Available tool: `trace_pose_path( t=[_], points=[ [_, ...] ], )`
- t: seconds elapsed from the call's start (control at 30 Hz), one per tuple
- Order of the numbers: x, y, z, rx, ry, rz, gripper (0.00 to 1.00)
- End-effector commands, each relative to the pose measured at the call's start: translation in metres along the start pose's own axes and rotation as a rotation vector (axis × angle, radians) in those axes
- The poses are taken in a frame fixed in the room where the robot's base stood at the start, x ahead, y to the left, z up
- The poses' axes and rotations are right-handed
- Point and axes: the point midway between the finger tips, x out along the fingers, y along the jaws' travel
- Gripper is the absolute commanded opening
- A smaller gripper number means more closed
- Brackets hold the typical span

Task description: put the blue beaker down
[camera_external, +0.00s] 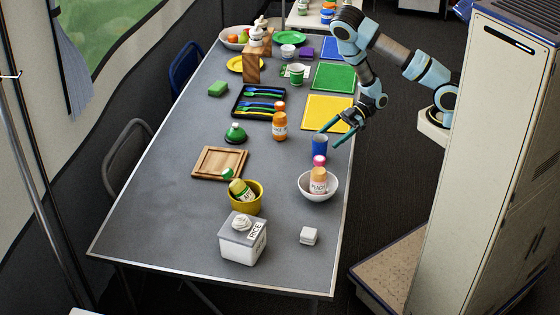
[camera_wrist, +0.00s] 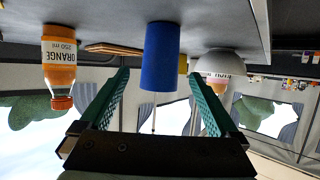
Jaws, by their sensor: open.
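The blue beaker (camera_external: 319,145) stands upright on the grey table (camera_external: 190,215) near its right edge, just behind the white bowl. In the wrist view, which is upside down, the beaker (camera_wrist: 160,57) appears between the two green fingers with its base at the table. My gripper (camera_external: 327,139) is open, and it reaches in from the right at the beaker. In the wrist view my gripper (camera_wrist: 158,75) has its fingers spread, with a visible gap on each side of the beaker.
A white bowl (camera_external: 330,192) holding a bottle stands close in front of the beaker. An orange bottle (camera_external: 280,125) stands to its left. A yellow mat (camera_external: 325,112) lies behind. Bare table lies left of the beaker, toward the wooden tray (camera_external: 198,163).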

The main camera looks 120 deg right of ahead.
Motion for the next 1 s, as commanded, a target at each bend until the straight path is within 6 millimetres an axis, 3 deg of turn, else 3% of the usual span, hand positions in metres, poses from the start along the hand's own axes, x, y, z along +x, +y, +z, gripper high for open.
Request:
trace_pose_path(
  t=[0.13,0.33,0.83,1.0],
  points=[
    [-0.022,0.001,0.001,-0.001,0.001,0.002,0.96],
    [-0.034,-0.001,0.000,0.001,0.000,0.000,0.96],
    [-0.032,-0.001,-0.002,-0.005,-0.008,-0.002,0.96],
    [-0.015,0.000,-0.010,-0.057,-0.127,-0.009,0.96]
  ],
)
